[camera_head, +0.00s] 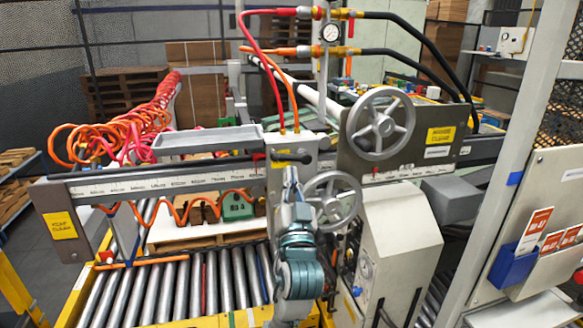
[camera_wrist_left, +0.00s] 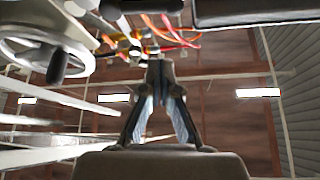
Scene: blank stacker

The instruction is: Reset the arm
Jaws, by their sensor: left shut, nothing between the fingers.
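My left arm rises from the bottom middle of the head view. Its gripper (camera_head: 291,178) is a small grey shape at the upper end, in front of the stacker's grey control box (camera_head: 291,148). In the left wrist view the gripper (camera_wrist_left: 159,68) points up, its two fingers slanting in and meeting at the tips, with nothing held. Whether it touches the stacker cannot be told. My right gripper does not show.
Two grey handwheels (camera_head: 381,123) stand right of the gripper, the lower one (camera_head: 332,200) very close to it. A ruler beam (camera_head: 160,184) runs left. Rollers (camera_head: 170,290) lie below. Red and orange hoses (camera_head: 255,45) hang above. A white post (camera_head: 505,190) stands right.

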